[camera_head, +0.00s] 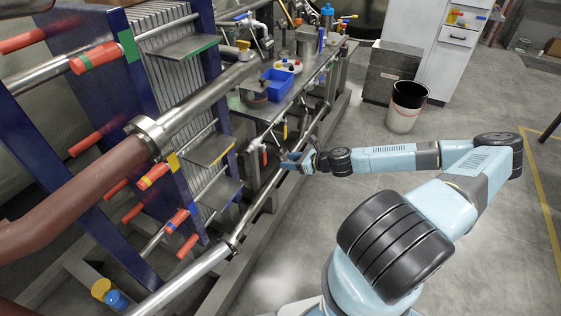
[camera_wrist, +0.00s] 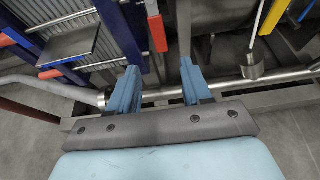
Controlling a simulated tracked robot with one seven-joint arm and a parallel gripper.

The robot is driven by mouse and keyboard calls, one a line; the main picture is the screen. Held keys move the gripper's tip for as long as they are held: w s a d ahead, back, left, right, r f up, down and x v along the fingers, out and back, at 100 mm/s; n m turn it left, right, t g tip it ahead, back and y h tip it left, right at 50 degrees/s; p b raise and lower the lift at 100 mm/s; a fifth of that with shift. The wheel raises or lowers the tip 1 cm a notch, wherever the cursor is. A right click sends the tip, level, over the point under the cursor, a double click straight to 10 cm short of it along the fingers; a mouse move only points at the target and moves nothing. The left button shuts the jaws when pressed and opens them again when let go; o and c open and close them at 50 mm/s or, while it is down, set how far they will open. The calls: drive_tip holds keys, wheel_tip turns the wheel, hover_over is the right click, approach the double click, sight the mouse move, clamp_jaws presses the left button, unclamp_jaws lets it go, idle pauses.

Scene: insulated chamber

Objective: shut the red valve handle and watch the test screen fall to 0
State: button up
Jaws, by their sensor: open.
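The red valve handle (camera_head: 264,157) hangs down below a pipe fitting in the head view, just left of my gripper (camera_head: 291,160). In the wrist view the red handle (camera_wrist: 157,29) stands upright near the top, ahead of the space between the fingers. My gripper (camera_wrist: 161,88) is open, with its two blue fingers apart and nothing between them. The red handle looks apart from the fingers, though the exact distance is hard to judge. I cannot make out a test screen in either view.
A yellow handle (camera_wrist: 274,17) is to the right of the red one. A horizontal steel pipe (camera_wrist: 232,87) runs behind the fingers. A plate stack with blue frames (camera_head: 135,60) is at left. A bucket (camera_head: 405,106) stands on the open floor at right.

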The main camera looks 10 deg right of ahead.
drive_tip(key=shift+v, duration=1.4)
